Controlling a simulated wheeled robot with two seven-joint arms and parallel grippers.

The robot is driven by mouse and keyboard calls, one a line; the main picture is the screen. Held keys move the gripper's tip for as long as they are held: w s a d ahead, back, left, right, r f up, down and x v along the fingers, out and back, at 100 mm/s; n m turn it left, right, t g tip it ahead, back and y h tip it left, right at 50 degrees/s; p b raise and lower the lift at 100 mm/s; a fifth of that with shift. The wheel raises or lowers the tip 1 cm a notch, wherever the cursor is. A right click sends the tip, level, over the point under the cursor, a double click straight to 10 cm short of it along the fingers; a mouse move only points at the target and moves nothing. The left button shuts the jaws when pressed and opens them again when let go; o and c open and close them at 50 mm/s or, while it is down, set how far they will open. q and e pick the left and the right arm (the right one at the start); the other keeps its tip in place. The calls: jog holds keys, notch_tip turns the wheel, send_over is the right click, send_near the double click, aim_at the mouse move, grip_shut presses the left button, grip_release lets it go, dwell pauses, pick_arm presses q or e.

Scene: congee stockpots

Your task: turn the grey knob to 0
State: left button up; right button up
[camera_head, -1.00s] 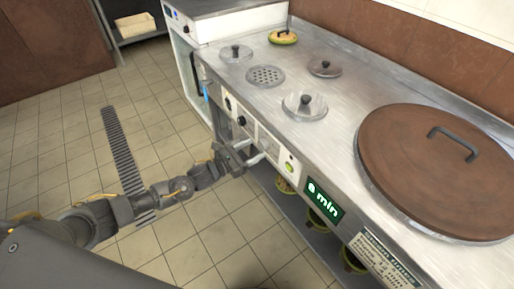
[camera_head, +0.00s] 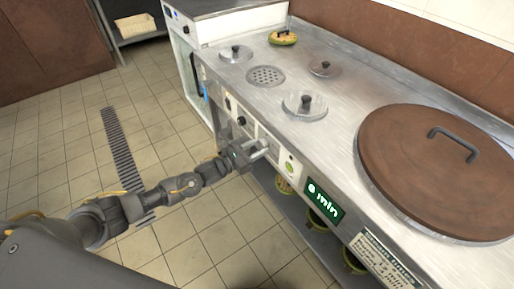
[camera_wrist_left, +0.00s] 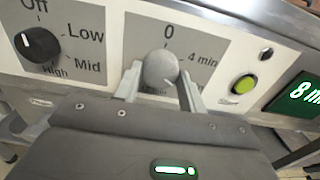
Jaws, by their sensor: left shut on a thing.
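The grey knob (camera_wrist_left: 160,68) is on the stove's front panel, with a "0" label above it and "4 min" to its right. My left gripper (camera_wrist_left: 162,78) is shut on it, one finger on each side. In the head view, the left gripper (camera_head: 262,146) is at the front panel, and the fingers largely hide the knob. I cannot clearly make out which way the knob points. My right gripper is not in view.
A black knob (camera_wrist_left: 37,44) marked Off, Low, Mid and High is left of the grey one. A yellow-green button (camera_wrist_left: 243,84) is to its right. A large brown lid (camera_head: 430,165) and small lids top the counter. The tiled floor (camera_head: 70,160) is open at left.

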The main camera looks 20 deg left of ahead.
pick_arm(q)
jog(key=n, duration=0.3)
jog(key=shift+n, duration=0.4)
jog(key=n, duration=0.3)
jog(key=shift+n, duration=0.3)
jog(key=n, duration=0.2)
jog(key=shift+n+p, duration=0.3)
jog(key=shift+n, duration=0.1)
jog(key=n, duration=0.3)
jog(key=shift+s+r+n, duration=0.1)
jog(key=shift+n, duration=0.3)
jog(key=n+p, duration=0.1)
jog(key=n, duration=0.6)
jog(key=shift+n+p, duration=0.3)
jog(key=shift+p, duration=0.1)
jog(key=shift+n, duration=1.3)
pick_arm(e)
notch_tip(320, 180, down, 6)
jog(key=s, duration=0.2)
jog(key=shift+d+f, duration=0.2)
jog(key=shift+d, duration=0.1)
